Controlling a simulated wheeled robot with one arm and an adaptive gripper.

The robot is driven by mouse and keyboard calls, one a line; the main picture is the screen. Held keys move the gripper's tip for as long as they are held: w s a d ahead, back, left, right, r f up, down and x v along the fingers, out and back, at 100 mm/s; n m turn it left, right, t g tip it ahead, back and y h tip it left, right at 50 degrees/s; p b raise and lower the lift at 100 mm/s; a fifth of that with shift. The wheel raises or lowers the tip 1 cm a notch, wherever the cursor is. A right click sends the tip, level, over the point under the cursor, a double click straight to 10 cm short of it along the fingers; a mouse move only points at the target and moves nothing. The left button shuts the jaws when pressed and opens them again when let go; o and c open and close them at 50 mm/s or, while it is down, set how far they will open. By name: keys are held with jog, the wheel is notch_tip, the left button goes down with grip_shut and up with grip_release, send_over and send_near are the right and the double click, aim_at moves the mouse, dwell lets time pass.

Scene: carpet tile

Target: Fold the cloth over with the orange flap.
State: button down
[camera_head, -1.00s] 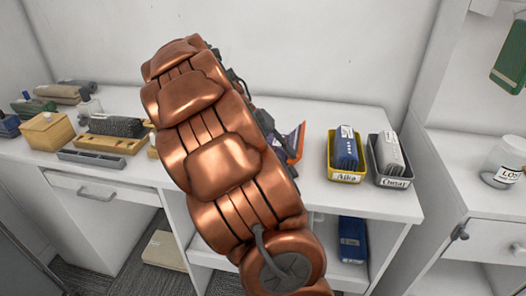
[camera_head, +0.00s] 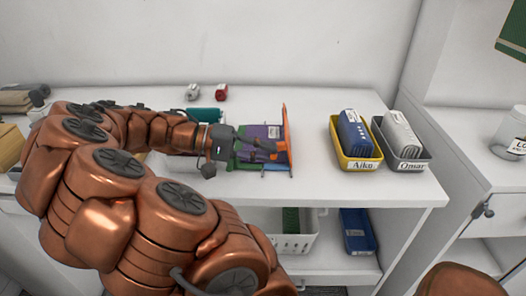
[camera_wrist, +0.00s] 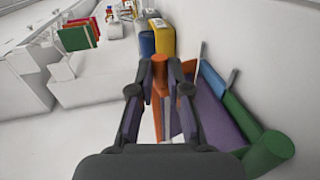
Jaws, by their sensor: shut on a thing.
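The orange flap (camera_head: 285,128) stands on edge, nearly upright, at the right side of a folding board on the white worktop. An orange round knob (camera_wrist: 159,72) shows between my fingers in the wrist view. My gripper (camera_head: 272,149) reaches in from the left, low over the board, and is shut on the orange flap at this knob. A purple area (camera_head: 255,132) lies left of the flap, with green parts (camera_head: 240,154) around it. I cannot tell whether the purple is cloth or a panel. A green knob (camera_wrist: 268,152) shows at lower right in the wrist view.
Right of the flap stand a yellow bin (camera_head: 358,164) marked Aiko and a dark bin (camera_head: 413,164) marked Omar. Small grey and red items (camera_head: 221,92) lie behind the board. Clear worktop separates flap and bins.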

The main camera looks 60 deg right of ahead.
jog(key=shift+w+a+f, duration=0.1)
jog(key=shift+w+f, duration=0.05)
jog(key=shift+f, duration=0.4)
jog(key=c, duration=1.4)
grip_release()
jog(key=shift+s, duration=0.2)
jog(key=shift+o, duration=1.3)
jog(key=shift+w, duration=0.1)
jog(key=shift+v, duration=3.8)
